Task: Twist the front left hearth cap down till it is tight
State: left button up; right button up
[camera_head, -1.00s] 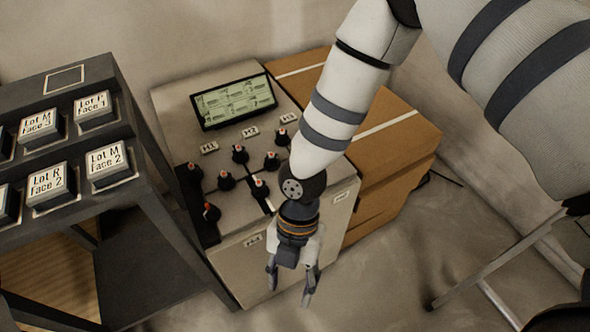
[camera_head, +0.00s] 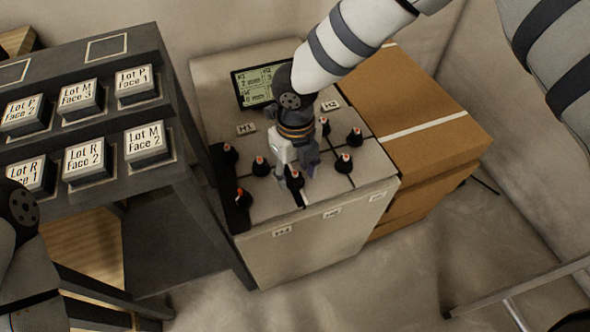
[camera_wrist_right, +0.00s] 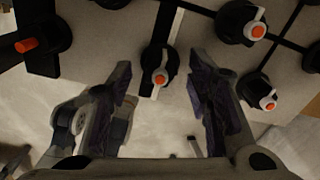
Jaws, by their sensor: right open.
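Several dark caps with orange-and-white tops stand on the pale tiled top of a cabinet (camera_head: 360,185). My right gripper (camera_head: 297,170) is over the front part of that top, pointing down. In the right wrist view its fingers (camera_wrist_right: 160,85) are open, one on each side of a cap (camera_wrist_right: 160,68), with gaps on both sides and no contact visible. That cap appears in the head view (camera_head: 294,178), at the front edge beside a dark joint line. I cannot read a label that confirms it as the front left hearth cap. My left gripper is not visible.
Neighbouring caps (camera_head: 261,167) (camera_head: 344,163) stand close by. A display (camera_head: 256,88) is behind, partly hidden by my right arm. A dark rack of labelled blocks (camera_head: 150,147) stands left, and cardboard boxes (camera_head: 430,95) stand right.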

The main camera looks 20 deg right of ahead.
jog(key=shift+f, duration=0.1)
jog(key=shift+c, duration=0.2)
grip_shut()
jog(key=shift+m, duration=0.3)
